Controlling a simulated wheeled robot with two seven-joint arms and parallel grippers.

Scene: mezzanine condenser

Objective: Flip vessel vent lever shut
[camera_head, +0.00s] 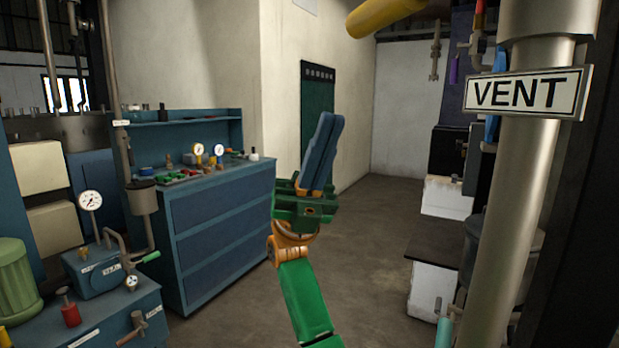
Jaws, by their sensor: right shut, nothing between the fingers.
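A white sign reading VENT (528,93) is fixed to a thick pale vertical pipe (512,210) at the right. A blue piece (491,130) shows at the pipe's left edge, partly hidden by the sign; it may be the vent lever, but I cannot tell its position. My right gripper (329,120) is in the middle of the view with its blue fingers pointing up. It is shut and empty, well to the left of the pipe and apart from it. My left gripper is not in view.
A blue drawer cabinet (222,225) with gauges on top stands at the left. A blue pump unit (105,310) with a gauge is at the lower left. A yellow pipe (380,14) hangs overhead. The floor (385,225) beyond my gripper is open.

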